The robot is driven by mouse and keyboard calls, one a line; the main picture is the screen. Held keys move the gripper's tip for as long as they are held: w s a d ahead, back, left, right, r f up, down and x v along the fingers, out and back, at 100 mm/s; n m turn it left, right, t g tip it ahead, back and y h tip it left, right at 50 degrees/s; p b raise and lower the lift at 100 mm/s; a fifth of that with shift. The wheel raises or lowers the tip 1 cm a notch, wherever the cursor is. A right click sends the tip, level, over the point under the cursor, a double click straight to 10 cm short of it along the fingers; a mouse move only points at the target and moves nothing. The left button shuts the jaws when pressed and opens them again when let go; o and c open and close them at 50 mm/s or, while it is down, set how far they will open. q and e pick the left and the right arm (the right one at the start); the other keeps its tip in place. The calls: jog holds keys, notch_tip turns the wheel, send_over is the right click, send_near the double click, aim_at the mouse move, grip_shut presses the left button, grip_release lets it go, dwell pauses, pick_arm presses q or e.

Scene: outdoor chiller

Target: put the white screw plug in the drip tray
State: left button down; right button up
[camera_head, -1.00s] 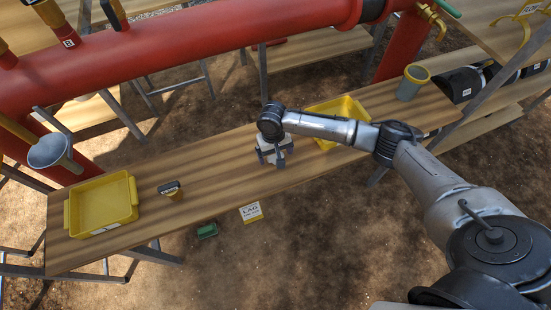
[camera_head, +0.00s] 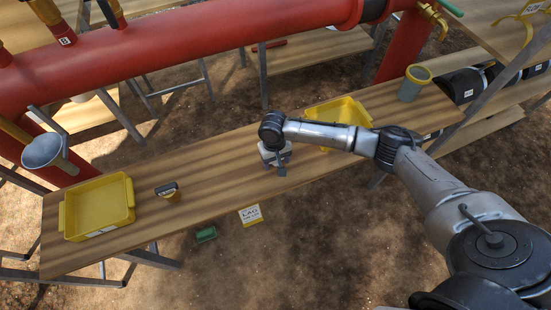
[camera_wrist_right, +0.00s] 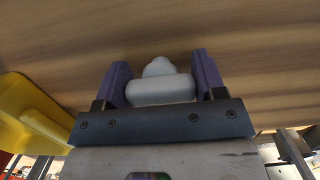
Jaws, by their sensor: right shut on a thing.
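The white screw plug (camera_wrist_right: 160,88) is between the two purple fingers of my right gripper (camera_wrist_right: 161,84) in the right wrist view. The fingers are shut on its wide body, and its narrower rounded end points away from the wrist. In the head view my right gripper (camera_head: 277,163) is over the middle of the long wooden bench; the plug cannot be made out there. A yellow tray (camera_head: 127,207) stands at the bench's left end, and a second yellow tray (camera_head: 318,112) is behind my right arm. I cannot tell which is the drip tray. My left gripper is out of view.
A small yellow and dark object (camera_head: 168,190) stands right of the left tray. A grey cup with a yellow rim (camera_head: 412,84) stands at the bench's right. A large red pipe (camera_head: 200,45) runs behind.

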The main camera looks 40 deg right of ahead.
jog(key=shift+c, duration=1.1)
jog(key=shift+r, duration=0.1)
